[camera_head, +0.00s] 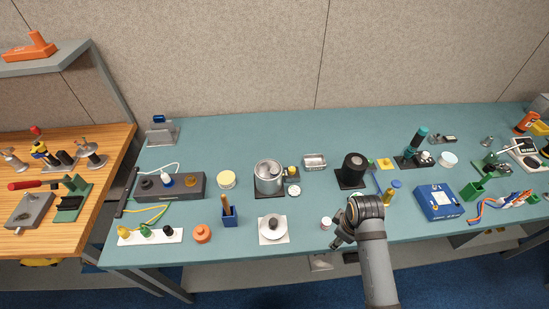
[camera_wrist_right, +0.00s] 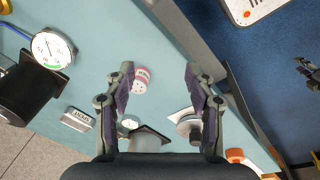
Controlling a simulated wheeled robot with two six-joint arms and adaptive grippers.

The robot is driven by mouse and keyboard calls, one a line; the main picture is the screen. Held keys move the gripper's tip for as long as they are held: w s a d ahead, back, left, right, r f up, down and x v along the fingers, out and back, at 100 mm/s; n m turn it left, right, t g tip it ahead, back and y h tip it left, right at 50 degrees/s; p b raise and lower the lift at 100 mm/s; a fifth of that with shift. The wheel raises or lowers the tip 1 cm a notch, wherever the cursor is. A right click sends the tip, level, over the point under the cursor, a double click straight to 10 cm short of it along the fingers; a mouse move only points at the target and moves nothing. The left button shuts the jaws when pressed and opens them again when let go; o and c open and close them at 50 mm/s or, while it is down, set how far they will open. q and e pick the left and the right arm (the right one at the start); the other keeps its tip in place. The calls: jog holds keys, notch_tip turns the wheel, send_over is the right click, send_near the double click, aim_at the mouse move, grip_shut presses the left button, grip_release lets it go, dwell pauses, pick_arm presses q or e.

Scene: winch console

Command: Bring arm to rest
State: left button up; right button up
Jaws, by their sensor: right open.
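My right arm comes in from the bottom right in the head view. Its gripper (camera_head: 338,244) is near the table's front edge, low in the picture. In the right wrist view the two fingers of this gripper (camera_wrist_right: 158,72) stand wide apart with nothing held between them. A small white and red round container (camera_head: 326,223) is close to it on the table; it also shows beside one finger in the wrist view (camera_wrist_right: 141,80). A dark jointed part at the right edge of the wrist view may be my left gripper (camera_wrist_right: 308,72), cut off and too small to read.
The teal table (camera_head: 300,246) is crowded. A white plate with a disc (camera_head: 273,228) lies left of the gripper, a black cylinder (camera_head: 353,168) behind it, and a blue box (camera_head: 438,202) to the right. A dial gauge (camera_wrist_right: 53,50) shows in the wrist view.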

jog(key=s+d+r+m+t, duration=0.2)
jog(key=s+r+m, duration=0.2)
jog(key=s+m, duration=0.35)
notch_tip(320, 180, down, 30)
jog(key=d+m+g+b, duration=0.1)
jog(key=d+b, duration=0.2)
jog(key=b, duration=0.2)
jog(key=s+d+f+g+b, duration=0.1)
jog(key=s+f+b, duration=0.3)
jog(key=s+f, duration=1.6)
notch_tip(320, 180, down, 2)
jog(key=shift+f+g+h+b, duration=0.15)
jog(key=shift+g+h+b, duration=0.15)
